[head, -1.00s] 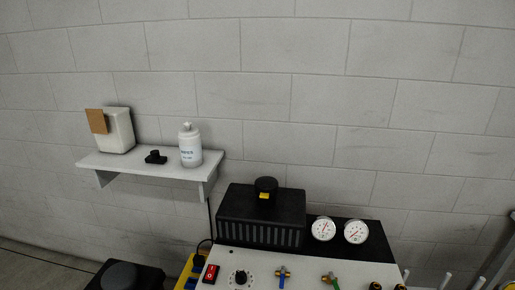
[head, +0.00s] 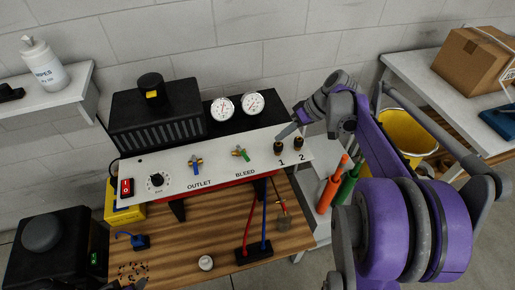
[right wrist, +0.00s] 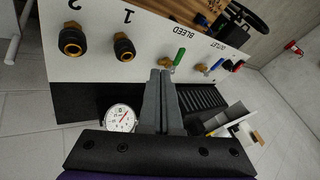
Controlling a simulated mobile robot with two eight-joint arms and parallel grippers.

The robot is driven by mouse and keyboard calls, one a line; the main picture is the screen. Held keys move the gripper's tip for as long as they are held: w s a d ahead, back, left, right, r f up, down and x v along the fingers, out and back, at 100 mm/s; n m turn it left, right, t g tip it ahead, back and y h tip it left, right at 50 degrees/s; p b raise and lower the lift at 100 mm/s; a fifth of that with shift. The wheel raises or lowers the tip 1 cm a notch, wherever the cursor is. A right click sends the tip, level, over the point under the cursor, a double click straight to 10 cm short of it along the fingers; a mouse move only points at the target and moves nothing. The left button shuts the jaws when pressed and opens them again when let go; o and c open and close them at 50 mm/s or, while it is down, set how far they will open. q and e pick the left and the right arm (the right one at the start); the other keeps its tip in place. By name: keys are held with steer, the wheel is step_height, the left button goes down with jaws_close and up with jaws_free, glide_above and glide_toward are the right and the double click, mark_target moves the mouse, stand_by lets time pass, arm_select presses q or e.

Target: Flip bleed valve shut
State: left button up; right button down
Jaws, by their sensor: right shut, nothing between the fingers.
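The bleed valve (head: 241,154) is a small brass valve with a green lever, on the sloped white panel above the word BLEED. In the head view its lever slants to the lower right. In the right wrist view the green lever (right wrist: 179,57) shows just right of my fingertips, with brass partly behind them. My right gripper (head: 287,132) reaches over the panel's right end near ports 1 and 2, and no contact with the valve can be made out. Its fingers (right wrist: 160,73) are shut and empty.
The blue-handled outlet valve (head: 196,165) sits left of the bleed valve. Two brass ports (head: 278,148) are on its right. Two round gauges (head: 222,109) and a black box (head: 155,115) stand behind the panel. A yellow bucket (head: 408,135) is at the right.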

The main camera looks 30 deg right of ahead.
steer(key=d, duration=0.2)
glide_toward(256, 162)
steer(key=w, duration=0.1)
steer(key=w+f, duration=0.1)
steer(key=w, duration=0.1)
steer(key=shift+w+a+f, duration=0.15)
steer(key=shift+f, duration=0.1)
steer(key=a, duration=0.3)
steer(key=shift+w+a+f, duration=0.1)
steer(key=shift+a+f, duration=0.05)
steer(key=shift+f, duration=0.05)
steer(key=shift+a, duration=0.5)
